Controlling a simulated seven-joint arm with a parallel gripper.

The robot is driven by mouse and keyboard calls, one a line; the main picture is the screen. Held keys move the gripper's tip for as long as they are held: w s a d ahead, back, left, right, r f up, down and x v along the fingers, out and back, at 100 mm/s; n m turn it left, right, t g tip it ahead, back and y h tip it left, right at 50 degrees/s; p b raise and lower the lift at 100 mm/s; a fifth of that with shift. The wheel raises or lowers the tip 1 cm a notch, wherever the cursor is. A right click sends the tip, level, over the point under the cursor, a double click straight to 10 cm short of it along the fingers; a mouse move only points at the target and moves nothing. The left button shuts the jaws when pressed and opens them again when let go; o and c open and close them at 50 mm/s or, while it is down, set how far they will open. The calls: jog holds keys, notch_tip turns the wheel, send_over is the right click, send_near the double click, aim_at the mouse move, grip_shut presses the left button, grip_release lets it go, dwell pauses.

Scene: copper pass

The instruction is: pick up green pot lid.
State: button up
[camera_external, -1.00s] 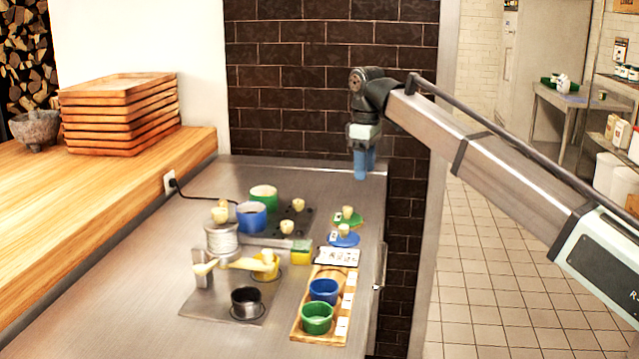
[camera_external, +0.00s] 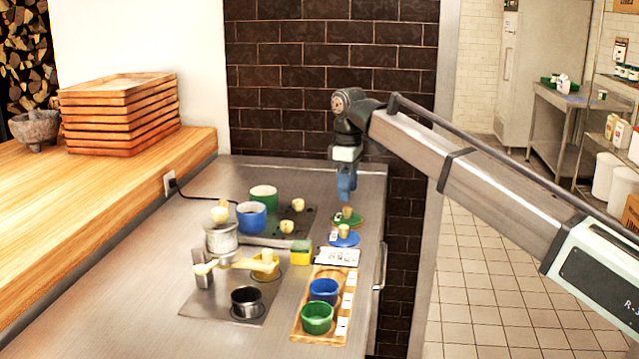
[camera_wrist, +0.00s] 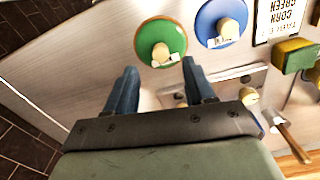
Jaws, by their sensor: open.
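The green pot lid (camera_external: 352,220) lies flat on the steel counter, with a cream knob and a small white label; it also shows in the wrist view (camera_wrist: 173,31) at the top centre. The blue pot lid (camera_external: 350,240) lies close beside it, and it shows in the wrist view (camera_wrist: 209,20) to the right. My gripper (camera_external: 346,196) is open and empty above the green lid in the external view. In the wrist view its two blue fingers (camera_wrist: 157,75) point toward the green lid, which lies just beyond the fingertips.
A green pot (camera_external: 264,194) and a blue pot (camera_external: 250,222) stand to the left. A wooden tray (camera_external: 301,325) holds a blue and a green bowl at the front. A sign card (camera_external: 338,257) and a yellow-green sponge (camera_external: 301,256) lie near the lids. The counter behind the lids is clear.

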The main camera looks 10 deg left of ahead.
aim_at(348, 208)
jog(key=shift+d+f, duration=0.1)
jog(key=shift+f, duration=2.5)
jog(key=shift+c, duration=0.2)
grip_shut()
